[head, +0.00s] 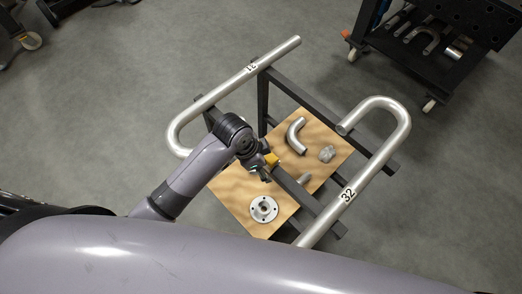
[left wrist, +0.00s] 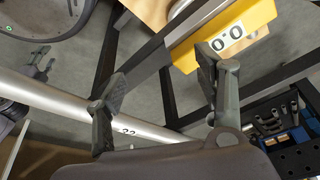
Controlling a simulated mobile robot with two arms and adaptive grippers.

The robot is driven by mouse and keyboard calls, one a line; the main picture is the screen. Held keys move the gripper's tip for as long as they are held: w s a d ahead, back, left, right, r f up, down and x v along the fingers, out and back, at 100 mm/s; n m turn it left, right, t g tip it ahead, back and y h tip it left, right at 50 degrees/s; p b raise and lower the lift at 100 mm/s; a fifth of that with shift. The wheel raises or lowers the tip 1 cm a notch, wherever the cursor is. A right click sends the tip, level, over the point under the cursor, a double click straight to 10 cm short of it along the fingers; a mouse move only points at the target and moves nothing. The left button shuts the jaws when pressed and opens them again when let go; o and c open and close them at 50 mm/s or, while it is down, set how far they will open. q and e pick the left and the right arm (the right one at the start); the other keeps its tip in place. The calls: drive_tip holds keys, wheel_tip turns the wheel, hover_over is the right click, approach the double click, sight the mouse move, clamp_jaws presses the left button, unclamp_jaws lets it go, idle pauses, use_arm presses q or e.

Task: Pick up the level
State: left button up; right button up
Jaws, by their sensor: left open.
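The level is a yellow block with a white "0.0" panel, at the upper right of the left wrist view (left wrist: 262,18). In the head view only a small yellow part of the level (head: 271,160) shows beside my gripper, over the wooden shelf; the rest is hidden. My left gripper (head: 265,175) is at the end of the arm, above the frame. In the left wrist view my left gripper (left wrist: 160,80) has its fingers wide apart with nothing between them. Its right finger overlaps the level's lower edge; I cannot tell if they touch.
The wooden shelf (head: 235,188) below holds a flange (head: 264,209), an elbow (head: 296,136) and small fittings. A dark cart (head: 400,52) stands upper right.

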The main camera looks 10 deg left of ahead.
use_arm(q)
drive_tip(key=w+a+r+m+g+y, duration=0.2)
drive_tip(key=w+r+m+y, duration=0.1)
drive_tip(key=w+r+m, duration=0.7)
drive_tip(key=f, duration=0.3)
drive_tip(key=s+f+m, duration=0.1)
drive_tip(key=f, duration=0.3)
drive_tip(key=s+f+m, duration=0.1)
drive_tip(key=f, duration=0.2)
drive_tip(key=shift+s+d+f, duration=0.1)
drive_tip(key=shift+d+f, duration=0.05)
drive_tip(key=shift+f, duration=0.1)
drive_tip(key=f, duration=0.5)
drive_tip(key=shift+a+f, duration=0.1)
drive_tip(key=shift+a, duration=0.2)
drive_tip(key=shift+c, duration=0.5)
drive_tip(key=c, duration=1.2)
drive_tip(key=shift+c, duration=0.3)
